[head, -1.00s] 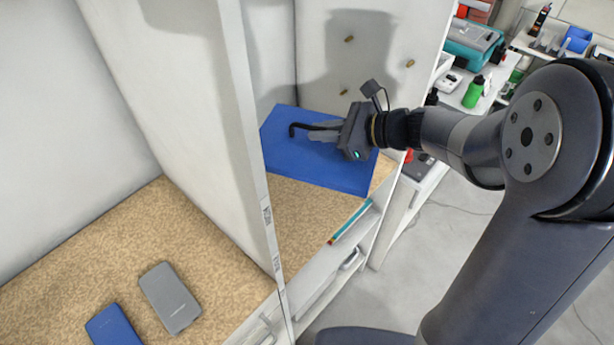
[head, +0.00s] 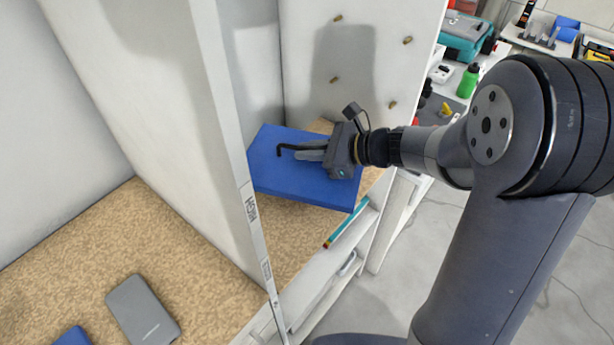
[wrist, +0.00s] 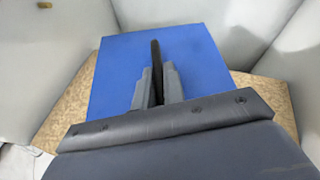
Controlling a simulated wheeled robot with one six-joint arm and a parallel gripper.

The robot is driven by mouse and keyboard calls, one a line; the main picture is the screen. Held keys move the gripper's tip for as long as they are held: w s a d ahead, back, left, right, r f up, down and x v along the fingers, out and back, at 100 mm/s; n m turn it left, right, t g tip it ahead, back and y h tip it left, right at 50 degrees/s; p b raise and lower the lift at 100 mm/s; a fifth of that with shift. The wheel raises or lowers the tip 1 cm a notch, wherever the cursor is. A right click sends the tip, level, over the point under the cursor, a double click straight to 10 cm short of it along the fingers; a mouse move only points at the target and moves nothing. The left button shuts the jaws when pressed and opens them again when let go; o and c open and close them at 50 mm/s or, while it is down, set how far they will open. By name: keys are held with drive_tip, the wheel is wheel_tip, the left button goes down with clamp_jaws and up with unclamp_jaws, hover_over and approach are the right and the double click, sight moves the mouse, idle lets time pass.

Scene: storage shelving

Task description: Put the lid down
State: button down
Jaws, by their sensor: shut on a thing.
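The lid is a flat blue rectangular panel (head: 320,188) with a black bent handle (head: 290,149) on top. It is inside the right-hand shelf compartment. My gripper (head: 312,151) is shut on the black handle. In the wrist view the handle stands between the two grey fingers (wrist: 157,82), with the blue lid (wrist: 205,65) spread below them. The lid looks close over the cork-patterned shelf surface. I cannot tell whether it touches the shelf or whether anything is under it.
A white divider (head: 215,120) stands left of the lid. A teal strip (head: 347,226) lies at the shelf's front edge. A grey case (head: 142,310) and a blue case (head: 72,338) lie in the left compartment. A cluttered bench stands beyond, at upper right.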

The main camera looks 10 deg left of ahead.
sight(359, 176)
drive_tip(key=shift+f, duration=3.1)
drive_tip(key=shift+f+b, duration=0.1)
drive_tip(key=shift+b, duration=0.3)
drive_tip(key=c, duration=1.5)
unclamp_jaws()
drive_tip(key=shift+r, duration=0.2)
drive_tip(key=v, duration=1.2)
drive_tip(key=shift+f, duration=0.15)
